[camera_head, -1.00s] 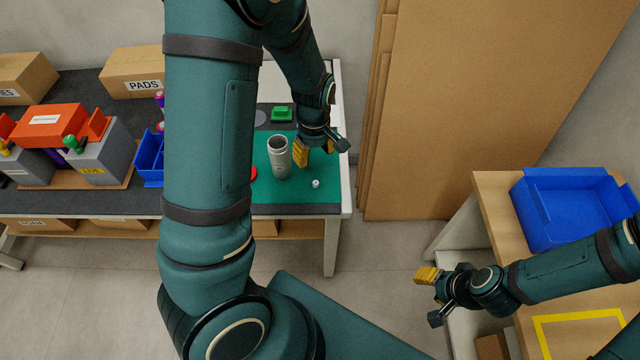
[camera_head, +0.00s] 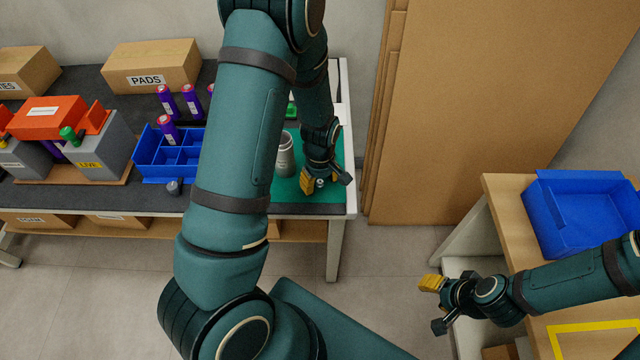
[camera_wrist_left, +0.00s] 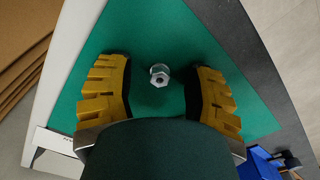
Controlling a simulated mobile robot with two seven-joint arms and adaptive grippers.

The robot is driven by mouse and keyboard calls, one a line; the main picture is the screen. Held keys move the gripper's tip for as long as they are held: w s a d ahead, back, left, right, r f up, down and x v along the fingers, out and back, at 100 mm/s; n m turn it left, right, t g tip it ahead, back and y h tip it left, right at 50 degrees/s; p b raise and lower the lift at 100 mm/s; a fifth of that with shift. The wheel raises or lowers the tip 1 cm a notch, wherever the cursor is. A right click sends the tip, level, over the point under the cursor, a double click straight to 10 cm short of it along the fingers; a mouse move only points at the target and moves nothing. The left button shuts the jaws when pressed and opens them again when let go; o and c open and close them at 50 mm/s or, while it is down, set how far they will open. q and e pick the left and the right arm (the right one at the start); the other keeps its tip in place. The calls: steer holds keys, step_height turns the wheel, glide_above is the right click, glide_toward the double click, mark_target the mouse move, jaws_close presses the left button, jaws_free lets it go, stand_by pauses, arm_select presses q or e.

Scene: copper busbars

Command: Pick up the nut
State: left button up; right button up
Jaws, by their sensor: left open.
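The nut (camera_wrist_left: 159,75) is a small silver metal piece on the green mat (camera_wrist_left: 140,30), in the left wrist view. My left gripper (camera_wrist_left: 158,85) is open, with one yellow finger pad on each side of the nut and a gap on both sides. In the head view my left gripper (camera_head: 324,183) is low over the front right part of the mat; the nut is tiny or hidden there by the fingers. My right gripper (camera_head: 434,304) is at the lower right, away from the bench, and its fingers look spread apart.
A grey cylinder (camera_head: 285,155) stands on the mat left of my left gripper. A blue divided bin (camera_head: 150,160) is further left on the bench. A blue tray (camera_head: 585,205) sits on the wooden table at right. Cardboard sheets (camera_head: 480,110) stand behind.

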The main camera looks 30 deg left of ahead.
arm_select(q)
jaws_close()
steer(key=shift+r, duration=0.1)
